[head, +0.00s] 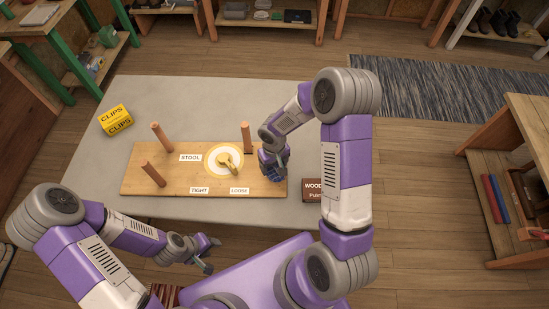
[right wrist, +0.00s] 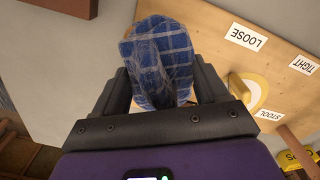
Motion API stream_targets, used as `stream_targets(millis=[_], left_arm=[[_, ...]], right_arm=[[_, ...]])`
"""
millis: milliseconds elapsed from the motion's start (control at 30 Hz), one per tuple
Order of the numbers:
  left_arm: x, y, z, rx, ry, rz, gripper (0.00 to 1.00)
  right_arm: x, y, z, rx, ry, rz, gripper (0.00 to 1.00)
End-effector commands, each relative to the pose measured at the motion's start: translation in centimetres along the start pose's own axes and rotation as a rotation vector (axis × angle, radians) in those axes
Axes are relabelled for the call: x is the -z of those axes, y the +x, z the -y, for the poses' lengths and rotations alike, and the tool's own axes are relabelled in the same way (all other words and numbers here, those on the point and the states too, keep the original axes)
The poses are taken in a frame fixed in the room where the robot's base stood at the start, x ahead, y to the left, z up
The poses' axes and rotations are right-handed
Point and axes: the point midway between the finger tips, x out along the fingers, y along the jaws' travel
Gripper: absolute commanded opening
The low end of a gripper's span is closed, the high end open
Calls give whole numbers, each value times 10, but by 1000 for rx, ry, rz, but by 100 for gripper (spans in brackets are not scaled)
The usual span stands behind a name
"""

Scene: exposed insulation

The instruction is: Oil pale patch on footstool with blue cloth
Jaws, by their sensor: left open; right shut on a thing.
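A wooden board (head: 135,185) with upright pegs lies on the grey table, with labels STOOL, TIGHT and LOOSE. I cannot tell which part is the footstool. My right gripper (head: 268,164) is shut on the blue checked cloth (right wrist: 160,55), over the board's right end, right of the patch. Whether the cloth touches the board is unclear. My left gripper (head: 209,256) is open and empty, in front of the table.
A dark brown box marked WOOD (head: 316,190) stands right of the board, partly behind my right arm. Pegs (head: 161,137) (head: 246,137) stand up from the board.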

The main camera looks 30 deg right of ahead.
Motion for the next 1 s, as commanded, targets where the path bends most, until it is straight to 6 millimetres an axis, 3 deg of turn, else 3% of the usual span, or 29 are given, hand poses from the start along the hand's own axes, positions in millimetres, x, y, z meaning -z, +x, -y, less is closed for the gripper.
stream_targets(millis=[267,1000], left_arm=[[-1,-15,-6,0,0,0,43],[-1,-14,-5,0,0,0,43]], right_arm=[[1,-23,2,1,-3,0,49],[1,-23,1,0,-3,0,49]])
